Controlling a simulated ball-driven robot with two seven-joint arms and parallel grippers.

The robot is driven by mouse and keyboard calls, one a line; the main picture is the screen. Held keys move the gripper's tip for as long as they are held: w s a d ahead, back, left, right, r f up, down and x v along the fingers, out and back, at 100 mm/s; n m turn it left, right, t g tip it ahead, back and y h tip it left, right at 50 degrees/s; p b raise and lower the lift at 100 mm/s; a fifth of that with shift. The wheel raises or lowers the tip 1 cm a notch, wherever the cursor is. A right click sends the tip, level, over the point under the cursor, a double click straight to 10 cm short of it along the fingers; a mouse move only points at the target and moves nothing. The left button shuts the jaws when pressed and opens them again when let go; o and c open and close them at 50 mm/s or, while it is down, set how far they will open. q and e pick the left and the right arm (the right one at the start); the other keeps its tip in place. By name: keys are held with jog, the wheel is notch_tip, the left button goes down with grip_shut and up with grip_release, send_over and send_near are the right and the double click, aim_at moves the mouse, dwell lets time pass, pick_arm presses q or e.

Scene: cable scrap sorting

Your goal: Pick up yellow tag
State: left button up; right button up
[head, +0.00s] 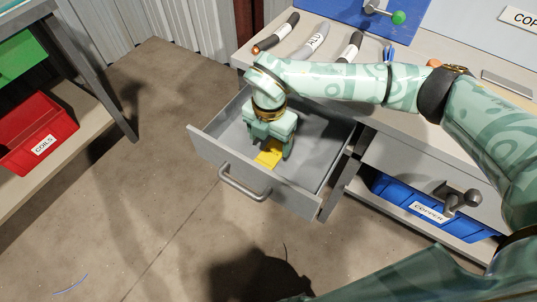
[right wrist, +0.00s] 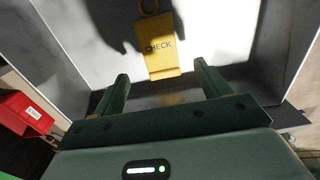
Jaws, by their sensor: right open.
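The yellow tag (head: 268,158) lies on the floor of the open grey drawer (head: 262,182), near its front wall. In the right wrist view the tag (right wrist: 160,47) reads "CHECK" and has a ring at its far end. My right gripper (head: 272,150) points down inside the drawer, right by the tag. Its two fingers are apart, and in the right wrist view (right wrist: 161,72) the tag shows between and beyond them, not gripped. Whether the fingers touch the tag cannot be told. My left gripper is not in view.
Cable pieces (head: 312,42) and a blue board (head: 352,12) are on the bench above. A blue COPPER bin (head: 425,208) sits below at right. A red COILS bin (head: 38,135) stands on the left shelf.

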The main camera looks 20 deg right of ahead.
aim_at(269, 157)
jog(key=shift+f, duration=0.5)
notch_tip(269, 157, down, 5)
jog(key=b, duration=0.3)
jog(key=shift+r, duration=0.2)
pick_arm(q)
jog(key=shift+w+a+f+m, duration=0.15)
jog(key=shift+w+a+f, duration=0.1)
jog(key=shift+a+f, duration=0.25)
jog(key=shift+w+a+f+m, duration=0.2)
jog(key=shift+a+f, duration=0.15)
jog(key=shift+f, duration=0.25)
pick_arm(e)
jog(key=shift+s+r, duration=0.1)
jog(key=shift+r, duration=0.1)
jog(key=c, duration=1)
